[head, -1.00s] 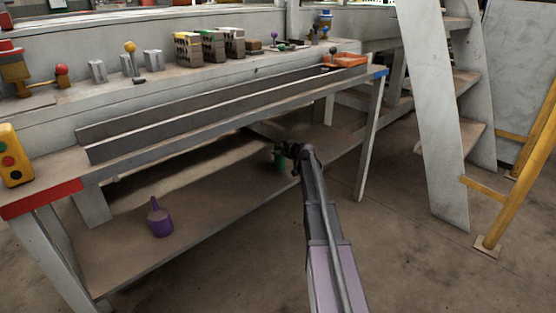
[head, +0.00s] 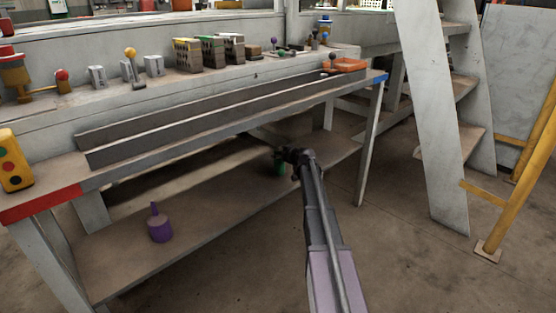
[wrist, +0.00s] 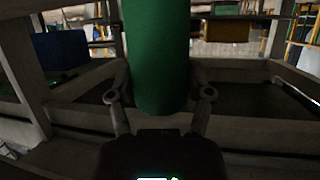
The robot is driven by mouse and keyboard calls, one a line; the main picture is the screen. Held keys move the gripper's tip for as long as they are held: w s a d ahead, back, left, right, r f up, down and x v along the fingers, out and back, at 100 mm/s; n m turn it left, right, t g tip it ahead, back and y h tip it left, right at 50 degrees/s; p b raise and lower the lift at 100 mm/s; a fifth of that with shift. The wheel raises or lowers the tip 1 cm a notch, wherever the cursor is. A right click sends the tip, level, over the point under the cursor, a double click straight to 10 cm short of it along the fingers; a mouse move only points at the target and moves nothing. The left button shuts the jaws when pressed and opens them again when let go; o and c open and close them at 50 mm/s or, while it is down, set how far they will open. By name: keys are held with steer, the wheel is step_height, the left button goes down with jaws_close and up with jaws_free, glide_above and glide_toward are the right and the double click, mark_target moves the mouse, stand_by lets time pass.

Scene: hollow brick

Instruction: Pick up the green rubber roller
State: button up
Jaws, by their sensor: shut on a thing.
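The green rubber roller (head: 281,169) shows in the head view under the bench top, above the lower shelf, at the end of my arm. My gripper (head: 287,156) partly hides it. In the wrist view the roller (wrist: 157,50) is a large upright green cylinder whose top runs out of the picture. My gripper's two fingers (wrist: 160,95) are on either side of its lower part, and the gripper is shut on it. I cannot tell whether the roller touches the shelf.
A purple roller-like object (head: 160,227) stands on the lower shelf (head: 200,235) at the left. The bench top with its long dark rail (head: 200,125) lies above my gripper. A bench leg (head: 369,140) stands to the right. Open floor (head: 400,265) lies in front.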

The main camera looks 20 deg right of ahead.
mark_target(280, 149)
steer(key=shift+r, duration=0.15)
step_height(280, 149, up, 4)
steer(key=p, duration=0.4)
steer(key=s+d+p, duration=0.1)
steer(key=s, duration=1.5)
steer(key=shift+d+r, duration=0.25)
steer(key=shift+r, duration=0.1)
